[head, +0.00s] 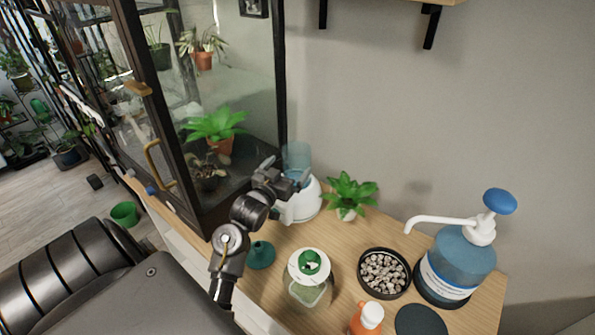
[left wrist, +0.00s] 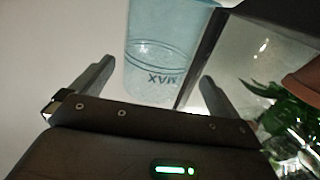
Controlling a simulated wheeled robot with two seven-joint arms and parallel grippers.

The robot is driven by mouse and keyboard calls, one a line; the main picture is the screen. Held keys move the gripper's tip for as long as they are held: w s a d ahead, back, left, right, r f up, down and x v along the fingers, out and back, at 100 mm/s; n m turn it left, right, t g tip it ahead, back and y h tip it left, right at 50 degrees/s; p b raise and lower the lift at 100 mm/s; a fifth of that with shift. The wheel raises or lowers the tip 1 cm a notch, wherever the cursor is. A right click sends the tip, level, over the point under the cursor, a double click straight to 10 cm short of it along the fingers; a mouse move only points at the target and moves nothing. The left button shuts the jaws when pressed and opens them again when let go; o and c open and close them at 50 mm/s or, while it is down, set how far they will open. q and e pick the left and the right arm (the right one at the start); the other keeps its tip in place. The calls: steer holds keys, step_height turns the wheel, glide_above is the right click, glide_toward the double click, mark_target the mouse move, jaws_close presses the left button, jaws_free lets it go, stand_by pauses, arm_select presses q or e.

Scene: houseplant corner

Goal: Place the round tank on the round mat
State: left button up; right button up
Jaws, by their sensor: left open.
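The round tank (head: 297,157) is a translucent blue cup-like vessel on top of a white rounded base (head: 303,203) beside the glass cabinet. In the left wrist view the tank (left wrist: 161,50) shows a MAX mark, upside down. My left gripper (head: 284,173) is open at the tank, with one finger on either side of it in the left wrist view. Contact between fingers and tank cannot be told. The round mat (head: 421,321) appears to be the dark grey disc at the table's front right, partly cut off by the frame. My right gripper is not in view.
On the wooden table (head: 478,317) stand a potted plant (head: 350,194), a pebble dish (head: 384,272), a blue pump bottle (head: 458,265), a glass jar with green contents (head: 310,280), an orange bottle (head: 366,318) and a teal funnel-like piece (head: 261,254). A black-framed glass cabinet (head: 281,75) rises at left.

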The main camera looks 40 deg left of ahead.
mark_target(302, 148)
arm_select(q)
steer(key=shift+w+r, duration=0.1)
steer(key=shift+r, duration=0.05)
steer(key=x, duration=0.1)
steer(key=p+x, duration=0.1)
steer(key=x, duration=0.3)
steer(key=shift+d+p, duration=0.25)
steer(key=shift+p, duration=0.05)
steer(key=shift+c, duration=0.3)
steer(key=c, duration=1.5)
steer(key=shift+r, duration=0.45)
step_height(302, 148, up, 2)
steer(key=shift+r+b, duration=0.2)
steer(key=shift+b, duration=0.35)
steer(key=s+r, duration=0.3)
steer(key=s, duration=0.1)
steer(key=s+r, duration=0.3)
steer(key=s, duration=0.2)
steer(key=s+r, duration=0.3)
steer(key=s, duration=0.2)
steer(key=shift+d+r+p, duration=0.2)
steer(key=shift+d+p, duration=0.05)
steer(key=shift+p, duration=0.1)
